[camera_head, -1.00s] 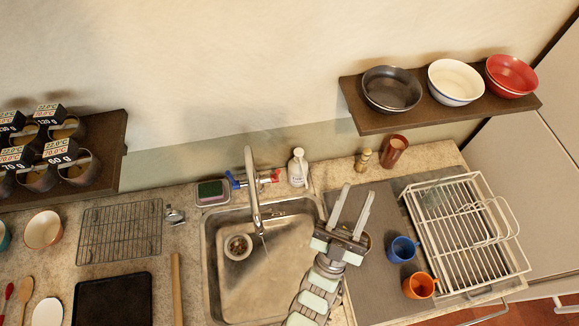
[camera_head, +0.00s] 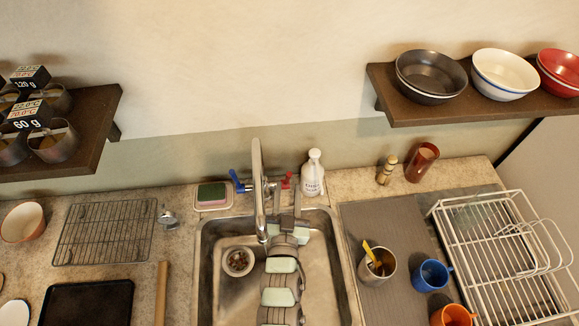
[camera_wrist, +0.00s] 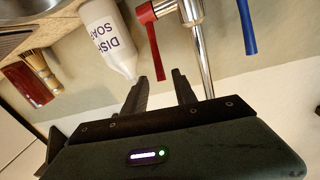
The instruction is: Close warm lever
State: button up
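The tap (camera_head: 257,195) stands behind the sink and has a blue lever (camera_head: 239,183) on the left and a red lever (camera_head: 287,181) on the right. My gripper (camera_head: 287,202) is at the back of the sink, just right of the spout and in front of the red lever. In the wrist view, my gripper (camera_wrist: 160,82) has its two fingers apart and empty. The end of the red lever (camera_wrist: 152,45) shows between the fingertips there; I cannot tell if they touch. The blue lever (camera_wrist: 246,28) is off to the side. My arm hides part of the sink.
A dish soap bottle (camera_head: 313,174) stands close right of the red lever. A sponge holder (camera_head: 212,196) is left of the tap. A small bowl (camera_head: 238,262) lies in the sink (camera_head: 210,300). A metal cup (camera_head: 377,268) stands on the grey mat at right.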

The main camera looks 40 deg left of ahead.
jog(key=x, duration=0.8)
jog(key=shift+w+a+r, duration=0.1)
jog(key=shift+w+a, duration=0.1)
grip_shut()
dwell(1.2)
